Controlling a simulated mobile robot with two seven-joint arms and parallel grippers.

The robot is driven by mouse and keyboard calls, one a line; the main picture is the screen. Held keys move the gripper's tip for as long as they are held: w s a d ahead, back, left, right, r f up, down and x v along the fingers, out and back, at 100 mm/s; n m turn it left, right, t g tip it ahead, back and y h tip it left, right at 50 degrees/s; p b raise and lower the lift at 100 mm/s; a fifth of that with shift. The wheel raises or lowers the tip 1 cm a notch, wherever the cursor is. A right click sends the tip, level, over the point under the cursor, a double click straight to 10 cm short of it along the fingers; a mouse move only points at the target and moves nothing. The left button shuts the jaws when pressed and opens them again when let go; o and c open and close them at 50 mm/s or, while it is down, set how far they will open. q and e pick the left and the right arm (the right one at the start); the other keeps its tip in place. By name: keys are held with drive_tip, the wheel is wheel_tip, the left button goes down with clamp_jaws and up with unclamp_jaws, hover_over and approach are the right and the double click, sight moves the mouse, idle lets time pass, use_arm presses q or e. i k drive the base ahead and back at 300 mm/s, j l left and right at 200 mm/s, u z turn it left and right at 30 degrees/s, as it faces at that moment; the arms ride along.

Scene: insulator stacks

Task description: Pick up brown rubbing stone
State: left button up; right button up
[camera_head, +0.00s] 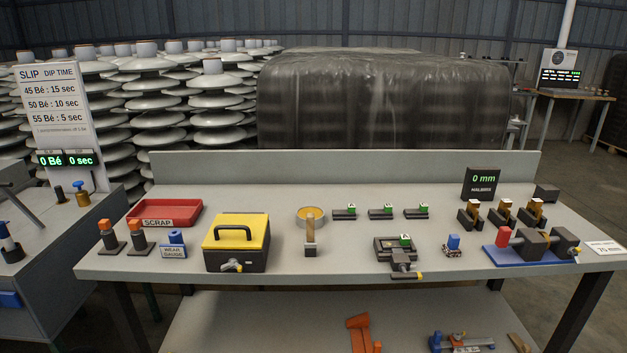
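Several brownish pieces stand on the grey workbench (350,274), and I cannot tell for sure which is the brown rubbing stone. An upright tan-brown piece (310,228) stands on a small dark base at the middle, just in front of a round dish with yellow contents (311,213). Three tan-brown blocks sit in dark holders at the right: the left one (474,208), the middle one (505,207) and the right one (536,207). A small speckled brown block with a blue top (453,242) stands right of centre. Neither of my grippers is in view.
A yellow-lidded black box (236,232) and a red scrap tray (171,213) stand at the left. A clamp-like fixture (402,253) and a blue-based vise (530,250) stand at the right. The bench's back panel (345,164) rises behind. Bare bench lies along the front edge.

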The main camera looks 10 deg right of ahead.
sight(452, 249)
drive_tip(key=z, duration=1.25)
